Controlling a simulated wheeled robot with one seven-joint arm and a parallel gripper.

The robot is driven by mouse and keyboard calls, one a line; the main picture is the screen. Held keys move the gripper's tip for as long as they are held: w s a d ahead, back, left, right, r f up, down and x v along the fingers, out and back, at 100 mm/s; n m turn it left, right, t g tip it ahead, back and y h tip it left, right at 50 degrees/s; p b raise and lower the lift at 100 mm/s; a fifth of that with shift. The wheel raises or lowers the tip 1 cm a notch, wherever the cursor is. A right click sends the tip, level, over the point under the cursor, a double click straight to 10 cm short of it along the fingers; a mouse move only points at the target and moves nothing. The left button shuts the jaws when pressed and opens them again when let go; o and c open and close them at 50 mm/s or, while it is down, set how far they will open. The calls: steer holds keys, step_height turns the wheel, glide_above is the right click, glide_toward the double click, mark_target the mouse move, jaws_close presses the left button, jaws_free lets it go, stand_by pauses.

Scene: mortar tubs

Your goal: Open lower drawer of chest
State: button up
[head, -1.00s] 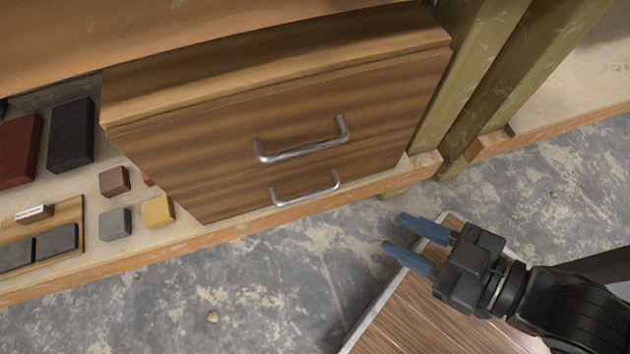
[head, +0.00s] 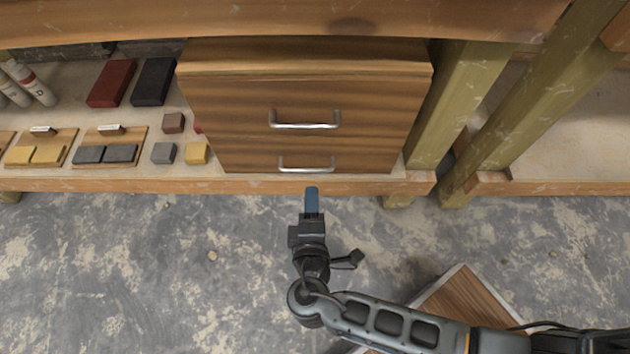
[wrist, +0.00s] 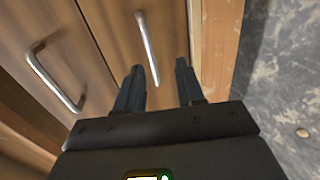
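The wooden chest (head: 300,90) stands on a low shelf with two drawer fronts, each with a silver bar handle. Both drawers look closed. The lower drawer's handle (head: 306,164) sits near the shelf edge, below the upper handle (head: 305,120). My gripper (head: 312,190) is just in front of the lower handle, pointing at the chest. In the wrist view my gripper (wrist: 158,76) has its two fingers apart, with the lower handle (wrist: 147,47) ahead, its near end appearing between them. The upper handle (wrist: 56,78) is to the left there. Contact cannot be told.
The shelf's wooden front edge (head: 90,186) runs under the chest. Small blocks (head: 196,152) and sample boards (head: 108,147) lie left of it. A wooden post (head: 450,100) stands close on the right. A wooden panel (head: 465,305) is at lower right. The floor in front is mostly clear.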

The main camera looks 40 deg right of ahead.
steer(key=w+d+b, duration=0.2)
steer(key=w+d, duration=0.1)
steer(key=w, duration=0.3)
steer(key=shift+w+d+f+h, duration=0.2)
steer(key=shift+w+d+h, duration=0.05)
steer(key=shift+w+h, duration=0.1)
jaws_close()
stand_by(0.3)
stand_by(0.3)
